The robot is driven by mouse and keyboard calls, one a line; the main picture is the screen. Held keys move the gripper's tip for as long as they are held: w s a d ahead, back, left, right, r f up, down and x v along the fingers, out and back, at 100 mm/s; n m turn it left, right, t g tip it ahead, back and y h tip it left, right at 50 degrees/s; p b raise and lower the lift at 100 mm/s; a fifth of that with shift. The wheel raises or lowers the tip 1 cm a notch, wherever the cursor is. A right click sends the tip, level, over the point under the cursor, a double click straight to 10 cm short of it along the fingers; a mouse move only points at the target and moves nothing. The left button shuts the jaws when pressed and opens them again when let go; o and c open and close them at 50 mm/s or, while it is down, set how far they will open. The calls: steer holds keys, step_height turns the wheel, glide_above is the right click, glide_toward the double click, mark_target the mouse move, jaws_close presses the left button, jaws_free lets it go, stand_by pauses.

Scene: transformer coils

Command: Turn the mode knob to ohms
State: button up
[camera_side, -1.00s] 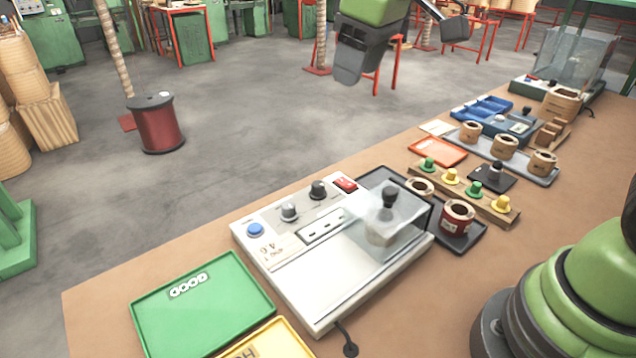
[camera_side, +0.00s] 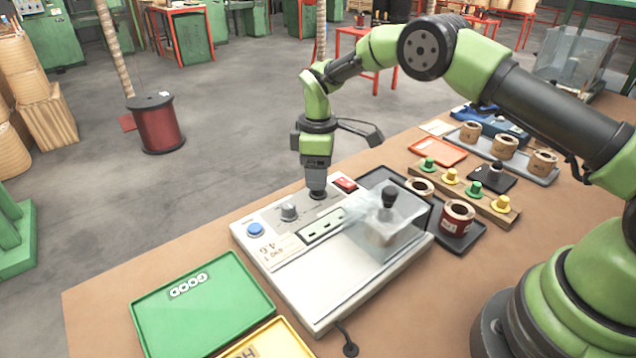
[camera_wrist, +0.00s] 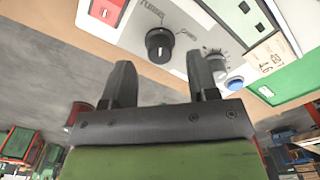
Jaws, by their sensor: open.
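The mode knob (camera_wrist: 160,45) is a round black knob on the white tester's panel, with "TURNS" and what looks like "OHMS" printed near it. Its light pointer mark is too small to read surely. In the wrist view my gripper (camera_wrist: 158,62) is open, its two dark fingers left and right of the knob in the picture; contact cannot be told. In the side view my gripper (camera_side: 317,190) points down over the knob's place and mostly hides it. The white tester (camera_side: 320,305) lies on the bench.
A grey knob (camera_side: 289,211) and a blue button (camera_side: 255,230) sit left of my gripper, a red switch (camera_side: 346,184) to its right. A clear cover (camera_side: 412,212) stands on the tester. A green tray (camera_side: 200,305) lies at the front left.

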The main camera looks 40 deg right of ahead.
steer(key=shift+f, duration=1.7)
steer(key=shift+c, duration=0.2)
steer(key=c, duration=0.9)
steer(key=shift+m, duration=0.3)
steer(key=m, duration=1.1)
steer(key=shift+m, duration=0.3)
